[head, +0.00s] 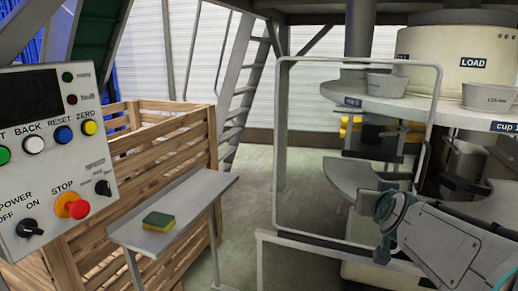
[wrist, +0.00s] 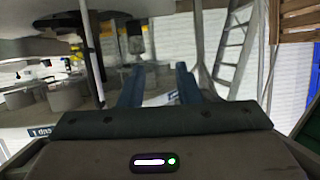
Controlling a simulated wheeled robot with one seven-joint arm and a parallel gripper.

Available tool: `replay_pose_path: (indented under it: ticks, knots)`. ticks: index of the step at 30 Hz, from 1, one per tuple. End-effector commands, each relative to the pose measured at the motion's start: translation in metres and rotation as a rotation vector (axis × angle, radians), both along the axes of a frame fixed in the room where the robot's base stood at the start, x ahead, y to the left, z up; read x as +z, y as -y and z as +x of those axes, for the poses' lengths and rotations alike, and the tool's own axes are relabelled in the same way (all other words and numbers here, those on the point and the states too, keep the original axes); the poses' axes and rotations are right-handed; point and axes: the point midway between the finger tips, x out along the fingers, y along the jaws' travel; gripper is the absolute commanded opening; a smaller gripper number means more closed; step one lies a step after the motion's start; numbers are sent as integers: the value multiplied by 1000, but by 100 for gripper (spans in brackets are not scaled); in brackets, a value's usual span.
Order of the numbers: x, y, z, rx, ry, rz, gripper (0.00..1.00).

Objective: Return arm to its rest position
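My gripper (wrist: 158,82) shows in the wrist view as two blue fingers standing apart, with a clear gap and nothing held between them. In the head view my arm comes in from the lower right, and its grey and teal part is in front of the round machine, by the clear guard panel (head: 300,150). I cannot make out the fingertips in that view. The wrist view also shows the machine's pale cups (wrist: 65,95) at left, apart from the fingers.
The machine's upper disc (head: 390,105) carries cups. A control box (head: 50,160) with buttons stands at left. A green and yellow sponge (head: 158,222) lies on a narrow grey shelf (head: 205,190) beside a wooden crate (head: 170,140). Open floor (head: 255,190) lies between shelf and guard.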

Motion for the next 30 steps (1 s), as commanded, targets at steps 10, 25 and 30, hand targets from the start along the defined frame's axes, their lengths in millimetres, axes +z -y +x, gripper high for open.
replay_pose_path:
  ticks: [10,25,30]
  knots:
    - [-22,-113,-116,253,-637,120,30]
    - [-35,-124,-194,241,-950,95,30]
    - [-34,-124,-193,242,-949,96,30]
